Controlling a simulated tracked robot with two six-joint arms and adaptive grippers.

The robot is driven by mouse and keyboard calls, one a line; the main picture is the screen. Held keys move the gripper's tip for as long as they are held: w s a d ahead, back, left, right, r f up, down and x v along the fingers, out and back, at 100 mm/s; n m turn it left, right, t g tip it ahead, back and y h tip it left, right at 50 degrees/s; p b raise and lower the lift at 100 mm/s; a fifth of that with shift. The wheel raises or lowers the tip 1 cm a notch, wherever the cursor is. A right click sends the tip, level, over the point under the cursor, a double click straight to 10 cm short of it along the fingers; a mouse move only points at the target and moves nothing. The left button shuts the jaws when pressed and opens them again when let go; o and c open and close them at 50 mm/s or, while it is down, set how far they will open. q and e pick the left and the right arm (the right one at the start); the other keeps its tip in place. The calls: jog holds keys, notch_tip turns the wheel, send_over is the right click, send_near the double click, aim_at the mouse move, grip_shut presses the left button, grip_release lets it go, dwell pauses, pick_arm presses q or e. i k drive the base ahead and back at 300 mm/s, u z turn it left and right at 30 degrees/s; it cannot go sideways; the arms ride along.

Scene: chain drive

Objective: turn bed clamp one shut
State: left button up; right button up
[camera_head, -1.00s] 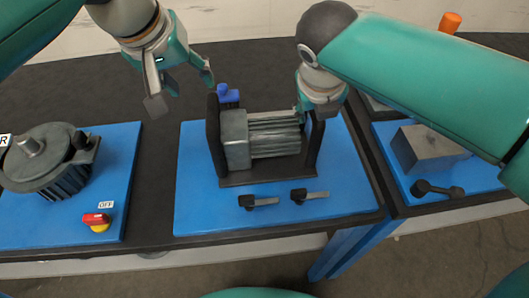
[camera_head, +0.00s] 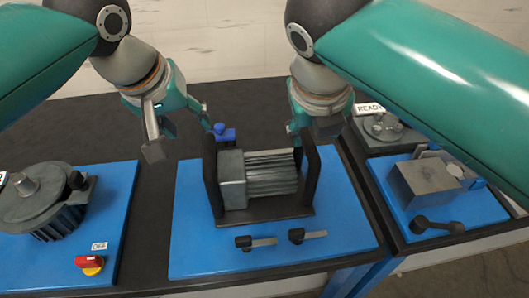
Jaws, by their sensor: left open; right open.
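Two small black-and-grey clamp levers lie at the front of the middle blue plate (camera_head: 200,245), a left lever (camera_head: 258,243) and a right lever (camera_head: 308,236). Both handles point right. I cannot tell which one is bed clamp one. Behind them a ribbed grey motor (camera_head: 262,180) sits in a dark cradle with upright end plates. My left gripper (camera_head: 180,138) is open and empty, above and left of the cradle near a small blue part (camera_head: 224,133). My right gripper (camera_head: 312,135) is open by the cradle's right end plate; its fingertips are partly hidden.
A round dark machine (camera_head: 42,200) with a red-and-yellow switch (camera_head: 89,264) marked OFF stands on the left blue plate. At the right is a grey block (camera_head: 425,183) with a black lever (camera_head: 437,226). The front of the middle plate is otherwise open.

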aim_at(246, 242)
jog(key=k, duration=1)
